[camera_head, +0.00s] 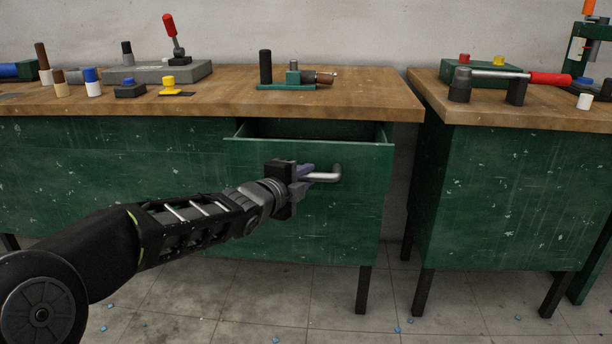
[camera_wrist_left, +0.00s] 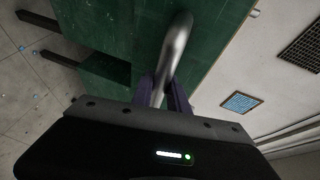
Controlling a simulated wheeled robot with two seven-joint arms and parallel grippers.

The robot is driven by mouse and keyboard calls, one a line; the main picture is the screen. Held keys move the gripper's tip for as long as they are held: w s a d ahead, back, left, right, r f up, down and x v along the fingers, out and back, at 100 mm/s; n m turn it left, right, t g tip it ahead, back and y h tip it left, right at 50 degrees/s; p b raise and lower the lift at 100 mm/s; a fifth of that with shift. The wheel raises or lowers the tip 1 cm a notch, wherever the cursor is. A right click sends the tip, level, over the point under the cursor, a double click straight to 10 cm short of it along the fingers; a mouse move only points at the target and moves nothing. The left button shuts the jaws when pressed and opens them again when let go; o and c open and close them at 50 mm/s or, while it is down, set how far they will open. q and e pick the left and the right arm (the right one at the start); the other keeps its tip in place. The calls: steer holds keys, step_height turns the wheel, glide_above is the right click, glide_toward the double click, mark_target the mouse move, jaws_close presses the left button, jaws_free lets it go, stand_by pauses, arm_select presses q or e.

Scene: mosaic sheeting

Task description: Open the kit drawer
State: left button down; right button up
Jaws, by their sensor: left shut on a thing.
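The kit drawer (camera_head: 350,153) is a green scratched front under the wooden bench top, and it stands partly open with a dark gap above it. Its metal bar handle (camera_head: 328,177) sticks out from the front. My left gripper (camera_head: 306,174) is shut on the handle. In the left wrist view the handle (camera_wrist_left: 176,50) runs down between the two fingers of the left gripper (camera_wrist_left: 164,92). The inside of the drawer is mostly hidden in shadow. My right gripper is in neither view.
The bench top (camera_head: 370,92) carries a green fixture (camera_head: 287,84), a grey block with a red-knobbed lever (camera_head: 170,70) and several small pegs. A second green bench (camera_head: 515,190) stands at right, with a gap between. Small blue chips lie on the tiled floor.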

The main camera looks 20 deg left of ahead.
arm_select(q)
steer(key=shift+s+d, duration=0.25)
steer(key=shift+s, duration=0.5)
steer(key=c, duration=1.3)
jaws_free()
steer(key=p+v, duration=0.3)
steer(key=v, duration=0.4)
steer(key=shift+s, duration=0.35)
